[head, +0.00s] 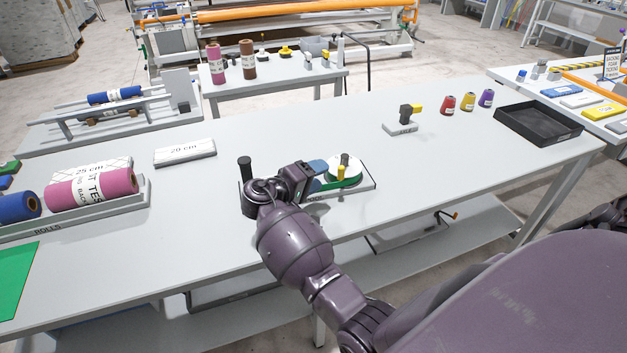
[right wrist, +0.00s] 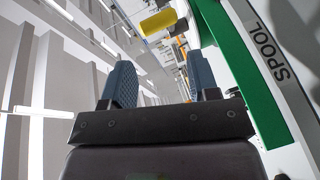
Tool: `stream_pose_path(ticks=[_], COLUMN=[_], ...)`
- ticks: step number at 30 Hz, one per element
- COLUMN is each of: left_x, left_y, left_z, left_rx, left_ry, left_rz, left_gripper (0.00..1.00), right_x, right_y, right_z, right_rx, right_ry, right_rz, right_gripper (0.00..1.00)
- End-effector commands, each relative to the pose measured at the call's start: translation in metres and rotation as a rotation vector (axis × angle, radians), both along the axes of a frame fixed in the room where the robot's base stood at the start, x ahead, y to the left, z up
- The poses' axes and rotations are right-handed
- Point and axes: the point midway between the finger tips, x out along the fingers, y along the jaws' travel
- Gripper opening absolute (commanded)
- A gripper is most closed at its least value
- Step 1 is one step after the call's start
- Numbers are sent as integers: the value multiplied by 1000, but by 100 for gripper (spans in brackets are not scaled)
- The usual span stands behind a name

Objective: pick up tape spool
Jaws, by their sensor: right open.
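The tape spool (head: 349,164) is a white disc with a green band, sitting on a small dark-edged stand on the table in the head view. The green band (right wrist: 240,75) runs along the right, beside a "SPOOL" label. My left gripper is out of view.
A dark upright post (head: 245,168) stands left of my right gripper. A white "20 cm" block (head: 185,152) and a tray with a pink roll (head: 92,188) lie further left. A black tray (head: 538,124) and several small cones are at the back right.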

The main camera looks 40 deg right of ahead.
Motion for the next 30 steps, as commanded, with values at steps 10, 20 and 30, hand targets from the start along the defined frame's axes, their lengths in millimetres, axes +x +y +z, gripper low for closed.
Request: stream_pose_path(ticks=[10, 20, 30], left_x=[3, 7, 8], left_y=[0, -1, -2], left_z=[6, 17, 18], left_rx=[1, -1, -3], left_ry=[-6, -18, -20], left_rz=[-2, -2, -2], left_gripper=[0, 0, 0], right_x=[4, 5, 7], right_y=[-37, -74, -86], right_z=[-6, -12, -15], right_rx=[1, -1, 2], right_ry=[-1, -1, -1], right_rz=[2, 1, 2], right_gripper=[55, 55, 55])
